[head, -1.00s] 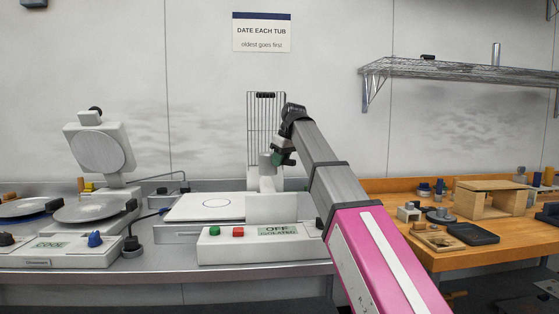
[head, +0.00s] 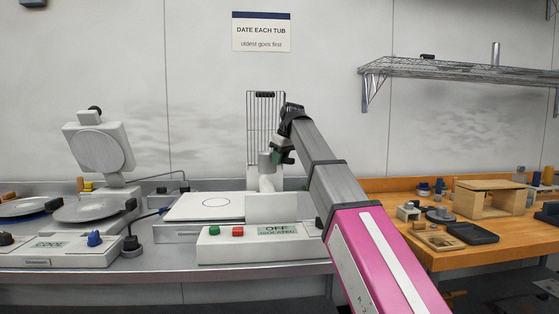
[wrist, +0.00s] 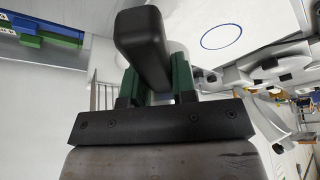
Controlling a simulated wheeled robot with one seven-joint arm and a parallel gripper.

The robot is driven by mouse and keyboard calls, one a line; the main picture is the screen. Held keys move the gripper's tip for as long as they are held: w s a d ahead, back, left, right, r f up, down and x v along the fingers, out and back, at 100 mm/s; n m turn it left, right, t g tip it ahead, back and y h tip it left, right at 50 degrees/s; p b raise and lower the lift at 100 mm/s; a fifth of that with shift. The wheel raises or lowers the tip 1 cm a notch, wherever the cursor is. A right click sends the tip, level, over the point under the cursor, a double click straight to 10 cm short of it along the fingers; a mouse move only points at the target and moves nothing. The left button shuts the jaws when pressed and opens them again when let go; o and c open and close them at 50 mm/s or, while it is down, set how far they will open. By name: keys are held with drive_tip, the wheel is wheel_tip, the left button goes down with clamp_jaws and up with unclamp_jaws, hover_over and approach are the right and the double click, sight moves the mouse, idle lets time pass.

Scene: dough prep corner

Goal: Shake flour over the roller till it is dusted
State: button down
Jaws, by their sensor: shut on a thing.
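My gripper (head: 284,156) is over the back of the sheeter in the head view. In the wrist view its green fingers (wrist: 157,84) are shut on a thick black handle (wrist: 142,38). The handle appears to belong to the grey flour shaker (head: 265,160), which shows as a short cylinder left of the fingers. A pale rounded part, likely the roller (head: 267,182), lies just below the shaker, partly hidden by a white panel (head: 277,208). I cannot tell how much flour is on it.
The sheeter's control box (head: 262,244) reads OFF, ISOLATED. A wire guard (head: 262,120) stands upright behind the shaker. A white bed (head: 190,210) with a ring mark is at left. A press with a raised round plate (head: 97,152) stands farther left. A wooden bench (head: 405,262) holds small items at right.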

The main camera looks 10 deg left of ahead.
drive_tip(key=shift+s, duration=0.1)
drive_tip(key=shift+s+d, duration=0.15)
drive_tip(key=shift+s, duration=0.5)
drive_tip(key=shift+r, duration=0.2)
drive_tip(key=shift+r, duration=2.8)
